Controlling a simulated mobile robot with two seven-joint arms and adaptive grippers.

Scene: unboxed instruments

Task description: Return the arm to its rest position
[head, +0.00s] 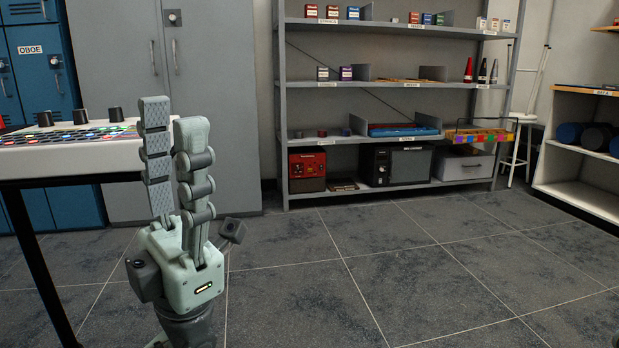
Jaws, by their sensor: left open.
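My left gripper (172,114) stands upright in the lower left of the head view, its two long grey fingers pointing up. The fingers are apart with nothing between them, so it is open and empty. It is in front of the right end of a white-topped table (75,160), and its fingers overlap that end in the picture. Whether it touches the table cannot be told. Part of my left arm shows below the gripper at the bottom edge. My right gripper is not in view.
Several black cups or knobs (80,116) are on the table. Behind are blue lockers (42,65), a grey cabinet (215,60) and a metal shelf unit (400,85) with boxes. A stool (520,140) and another shelf (580,150) are at right. The middle floor (400,270) is clear.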

